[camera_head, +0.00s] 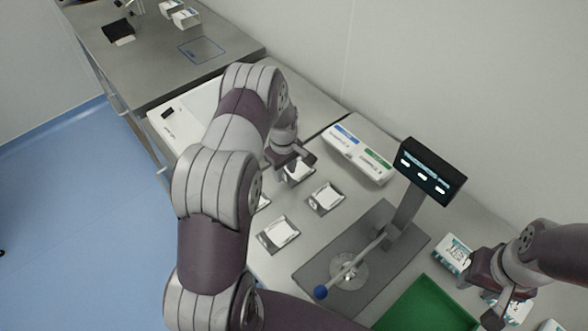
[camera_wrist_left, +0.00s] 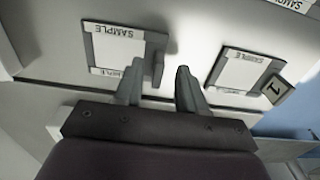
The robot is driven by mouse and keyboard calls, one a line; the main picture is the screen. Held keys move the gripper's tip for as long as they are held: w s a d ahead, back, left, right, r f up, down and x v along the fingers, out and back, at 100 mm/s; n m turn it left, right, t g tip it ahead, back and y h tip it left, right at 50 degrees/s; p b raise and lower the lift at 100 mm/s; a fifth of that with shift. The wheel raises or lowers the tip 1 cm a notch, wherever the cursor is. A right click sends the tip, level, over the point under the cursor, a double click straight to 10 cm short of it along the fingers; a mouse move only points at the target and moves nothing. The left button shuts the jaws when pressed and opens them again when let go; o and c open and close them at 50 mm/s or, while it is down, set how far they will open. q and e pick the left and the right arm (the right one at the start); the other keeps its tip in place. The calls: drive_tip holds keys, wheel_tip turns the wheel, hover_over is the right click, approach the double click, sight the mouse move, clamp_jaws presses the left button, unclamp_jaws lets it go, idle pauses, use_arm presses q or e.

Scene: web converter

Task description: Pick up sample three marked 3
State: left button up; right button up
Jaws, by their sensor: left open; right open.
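Several flat sample cards marked SAMPLE lie in grey holders on the bench. In the head view one sample (camera_head: 326,197) is right of my left arm, one sample (camera_head: 279,233) is nearer, and another is partly hidden under my left gripper (camera_head: 292,160). No number 3 is readable. In the left wrist view my left gripper (camera_wrist_left: 160,85) is open and empty. One sample (camera_wrist_left: 117,44) is left of the fingers, with a thin upright tab (camera_wrist_left: 158,68) beside it. Another sample (camera_wrist_left: 238,70) is at right, with a tag marked 1 (camera_wrist_left: 277,88). My right gripper (camera_head: 493,318) is open at the lower right.
A white box with blue and green labels (camera_head: 358,155) stands behind the samples. A device with a dark screen (camera_head: 431,171) and grey base (camera_head: 315,275) stands right of them. A green tray (camera_head: 425,308) and small white boxes (camera_head: 453,254) lie near my right arm.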

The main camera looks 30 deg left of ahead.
use_arm(q)
drive_tip(key=shift+s+r, duration=0.1)
drive_tip(key=shift+s, duration=0.05)
drive_tip(key=shift+w, duration=0.25)
drive_tip(key=c, duration=0.7)
drive_tip(key=shift+w+f, duration=0.15)
drive_tip(key=shift+f, duration=0.05)
clamp_jaws()
drive_tip(key=shift+r, duration=0.25)
